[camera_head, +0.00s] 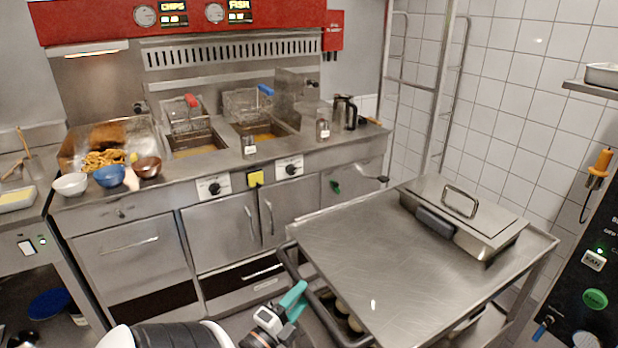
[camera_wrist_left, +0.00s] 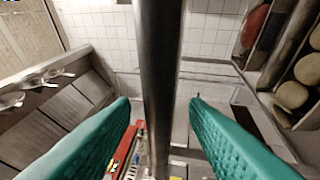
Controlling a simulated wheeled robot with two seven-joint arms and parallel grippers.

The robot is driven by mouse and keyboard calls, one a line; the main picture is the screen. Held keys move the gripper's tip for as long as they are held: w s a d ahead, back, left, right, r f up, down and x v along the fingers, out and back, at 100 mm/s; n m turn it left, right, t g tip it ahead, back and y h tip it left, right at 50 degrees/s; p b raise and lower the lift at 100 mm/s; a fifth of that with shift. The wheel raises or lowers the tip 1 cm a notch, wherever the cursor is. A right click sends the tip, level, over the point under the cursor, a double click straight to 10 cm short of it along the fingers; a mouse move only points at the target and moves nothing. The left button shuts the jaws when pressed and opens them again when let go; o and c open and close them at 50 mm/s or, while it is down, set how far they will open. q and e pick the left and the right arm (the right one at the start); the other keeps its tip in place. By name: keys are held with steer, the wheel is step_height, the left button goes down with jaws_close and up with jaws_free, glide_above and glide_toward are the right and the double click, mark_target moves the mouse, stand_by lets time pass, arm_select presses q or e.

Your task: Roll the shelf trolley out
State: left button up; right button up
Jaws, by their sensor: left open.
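The shelf trolley (camera_head: 365,250) is a steel cart with a flat, tilted-looking top at the right of the head view. A lidded steel pan (camera_head: 460,216) sits on its top, and round items show on a lower level. A dark push bar (camera_head: 292,268) runs along its left side. My left gripper (camera_head: 297,301), with teal fingers, is open beside that bar. In the left wrist view, a dark metal bar (camera_wrist_left: 161,60) passes between the open fingers, apparently without either finger pressing on it. My right gripper is out of view.
A fryer counter (camera_head: 225,165) with baskets, bowls and a food tray lies behind and left. A tall metal rack frame (camera_head: 420,88) stands by the tiled wall. A black control panel (camera_head: 588,265) is close on the right. A little floor shows between trolley and counter.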

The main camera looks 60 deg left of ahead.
arm_select(q)
steer(key=b+v, duration=0.1)
steer(key=v, duration=0.6)
steer(key=shift+s, duration=0.2)
steer(key=shift+d, duration=0.15)
steer(key=d+f+n+g+h, duration=0.1)
steer(key=d+f+n+g, duration=0.3)
steer(key=f, duration=0.8)
steer(key=d+f+n+g+h, duration=0.2)
steer(key=d+f, duration=0.4)
steer(key=f, duration=0.6)
steer(key=d+f+n+g+h, duration=0.1)
steer(key=d+f+n+g, duration=0.25)
steer(key=f, duration=0.75)
steer(key=s+d+f+g+h, duration=0.1)
steer(key=s+d+f+g, duration=0.2)
steer(key=s+f, duration=0.4)
steer(key=s+d+f+n+g+h, duration=0.1)
steer(key=s+d+f+g, duration=0.2)
steer(key=s, duration=0.7)
step_height(320, 180, down, 5)
steer(key=shift+s+d+r+g, duration=0.1)
steer(key=shift+s+d+g, duration=0.2)
steer(key=shift+g, duration=0.95)
